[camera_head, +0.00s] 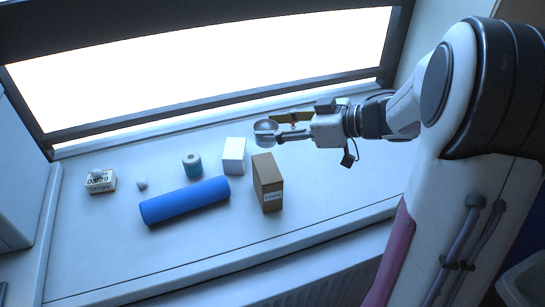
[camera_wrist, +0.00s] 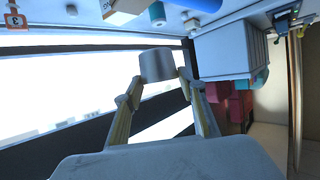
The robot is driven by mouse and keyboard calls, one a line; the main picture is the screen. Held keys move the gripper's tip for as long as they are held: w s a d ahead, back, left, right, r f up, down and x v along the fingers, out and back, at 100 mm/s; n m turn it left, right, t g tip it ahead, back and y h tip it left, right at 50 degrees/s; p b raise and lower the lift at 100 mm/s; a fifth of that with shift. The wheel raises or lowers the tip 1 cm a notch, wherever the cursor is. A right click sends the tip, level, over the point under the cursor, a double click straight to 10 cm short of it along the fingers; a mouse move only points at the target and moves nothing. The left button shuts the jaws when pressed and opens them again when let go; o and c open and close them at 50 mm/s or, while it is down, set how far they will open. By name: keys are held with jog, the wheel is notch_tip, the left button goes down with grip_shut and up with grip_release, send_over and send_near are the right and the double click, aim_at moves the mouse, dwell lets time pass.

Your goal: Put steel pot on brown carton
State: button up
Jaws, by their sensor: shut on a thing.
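The steel pot (camera_head: 264,127) is a small grey metal vessel held at the end of my gripper (camera_head: 282,130). In the wrist view the pot (camera_wrist: 157,65) sits between the two fingertips of my gripper (camera_wrist: 157,82), which is shut on it. The pot looks apart from the carton.
A white box (camera_head: 233,154) stands just left of the carton. A blue roll (camera_head: 186,201) lies to its left, with a teal-banded roll (camera_head: 192,165) behind. A small grey lump (camera_head: 142,184) and a labelled box (camera_head: 101,181) are farther left. The sill (camera_head: 335,185) right of the carton is clear.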

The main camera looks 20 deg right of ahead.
jog(key=shift+f, duration=2.25)
jog(key=shift+f, duration=1.85)
jog(key=shift+f, duration=0.15)
jog(key=o, duration=1.1)
jog(key=shift+r, duration=0.2)
jog(key=v, duration=1.2)
jog(key=shift+w, duration=0.1)
